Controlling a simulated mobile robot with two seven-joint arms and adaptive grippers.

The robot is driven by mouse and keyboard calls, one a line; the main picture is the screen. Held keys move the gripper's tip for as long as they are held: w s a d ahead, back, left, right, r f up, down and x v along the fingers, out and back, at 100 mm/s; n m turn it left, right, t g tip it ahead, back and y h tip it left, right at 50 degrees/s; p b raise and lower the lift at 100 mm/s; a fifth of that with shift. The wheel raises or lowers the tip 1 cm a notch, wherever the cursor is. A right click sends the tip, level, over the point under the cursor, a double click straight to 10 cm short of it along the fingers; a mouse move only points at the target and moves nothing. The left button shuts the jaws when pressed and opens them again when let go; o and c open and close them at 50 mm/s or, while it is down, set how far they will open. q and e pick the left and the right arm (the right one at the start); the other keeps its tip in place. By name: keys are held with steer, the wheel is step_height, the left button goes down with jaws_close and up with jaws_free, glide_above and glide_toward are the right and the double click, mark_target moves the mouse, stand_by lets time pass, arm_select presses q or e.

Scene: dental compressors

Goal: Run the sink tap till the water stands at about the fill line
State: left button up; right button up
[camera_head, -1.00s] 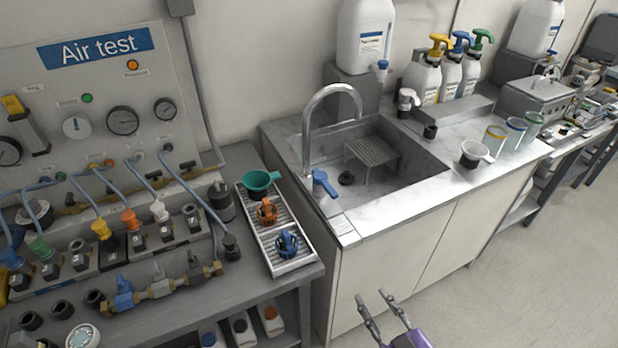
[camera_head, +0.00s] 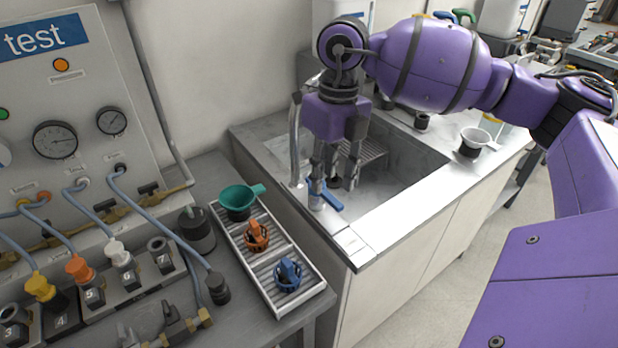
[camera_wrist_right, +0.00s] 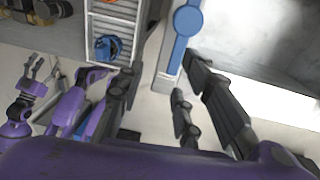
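The sink (camera_head: 410,165) is a grey basin in a pale counter, with a wire rack (camera_head: 372,152) inside. No water or fill line can be made out. The curved tap spout (camera_head: 295,140) is partly hidden behind my right arm. The blue tap lever (camera_head: 328,196) is at the basin's front left corner; it also shows in the right wrist view (camera_wrist_right: 181,42). My right gripper (camera_head: 334,190) points down at the lever, open, its fingers spread either side of it; contact cannot be told. My left gripper (camera_wrist_right: 35,68) seems to show small in the right wrist view.
A slatted tray (camera_head: 262,250) left of the sink holds a green funnel cup (camera_head: 238,200), an orange part (camera_head: 256,235) and a blue part (camera_head: 288,272). A white funnel (camera_head: 474,138) stands on the counter's right. The air test panel (camera_head: 60,110) is at left.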

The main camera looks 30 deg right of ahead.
mark_target(332, 198)
steer(key=shift+w+d+r+h, duration=0.45)
steer(key=shift+d+r, duration=0.2)
steer(key=shift+d, duration=0.25)
step_height(332, 198, down, 7)
steer(key=shift+f, duration=0.2)
jaws_close()
